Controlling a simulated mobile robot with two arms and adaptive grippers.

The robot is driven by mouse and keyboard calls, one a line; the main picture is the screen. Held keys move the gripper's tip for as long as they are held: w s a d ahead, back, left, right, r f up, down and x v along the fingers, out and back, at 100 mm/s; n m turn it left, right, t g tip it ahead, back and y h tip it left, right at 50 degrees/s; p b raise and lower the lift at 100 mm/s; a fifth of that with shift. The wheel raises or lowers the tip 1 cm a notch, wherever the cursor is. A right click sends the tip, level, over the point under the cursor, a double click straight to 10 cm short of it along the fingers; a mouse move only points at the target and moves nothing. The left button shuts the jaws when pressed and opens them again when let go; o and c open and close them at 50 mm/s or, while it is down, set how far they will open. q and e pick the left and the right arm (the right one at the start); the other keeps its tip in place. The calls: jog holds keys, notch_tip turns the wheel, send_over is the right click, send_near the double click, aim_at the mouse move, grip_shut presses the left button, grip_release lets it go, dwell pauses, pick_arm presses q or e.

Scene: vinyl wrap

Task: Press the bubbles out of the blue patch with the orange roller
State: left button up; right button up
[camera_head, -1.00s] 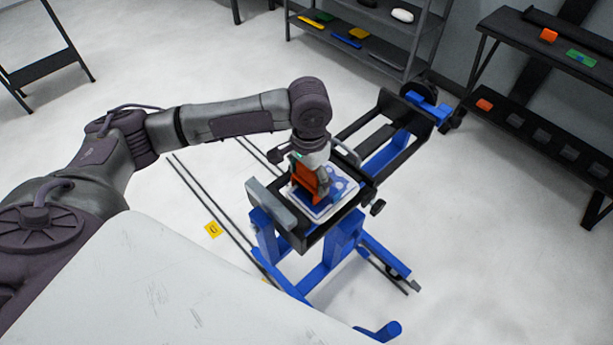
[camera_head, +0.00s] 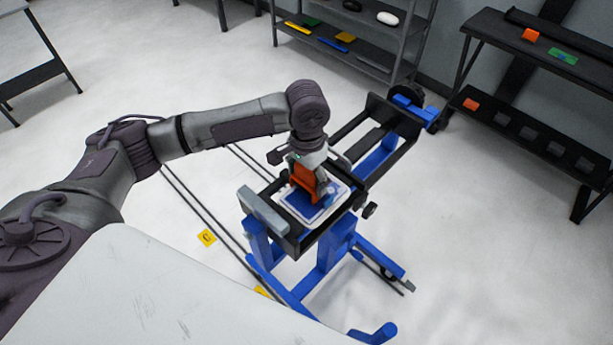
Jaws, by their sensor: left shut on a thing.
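The blue patch (camera_head: 297,204) lies on a white panel (camera_head: 318,219) held in the black frame of a blue stand. Lighter round spots, which look like bubbles, show near the patch's right side. My left gripper (camera_head: 308,172) points down over the panel and is shut on the orange roller (camera_head: 303,178). The roller is over the patch and hides part of it. I cannot tell whether its lower edge touches the patch. My right gripper is not in view.
The blue stand (camera_head: 330,250) has black rails reaching to the back right. A grey shelf (camera_head: 345,55) with several coloured items stands behind. A black rack (camera_head: 540,120) is at the right. A white surface (camera_head: 150,290) fills the lower left. Open floor lies around.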

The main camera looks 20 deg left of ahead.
pick_arm(q)
jog(key=shift+w+d, duration=0.2)
jog(key=shift+w, duration=0.3)
jog(key=shift+w+d, duration=0.15)
jog(key=shift+w, duration=0.3)
jog(key=shift+w, duration=0.1)
jog(key=shift+w+d+p, duration=0.2)
jog(key=shift+w, duration=0.3)
jog(key=shift+w+d+p, duration=0.15)
jog(key=shift+w+p, duration=0.05)
jog(key=shift+w, duration=0.3)
jog(key=shift+w+r+p, duration=0.1)
jog(key=shift+w+p, duration=0.05)
jog(key=shift+p, duration=0.3)
jog(key=shift+w+d, duration=0.1)
jog(key=shift+w, duration=0.05)
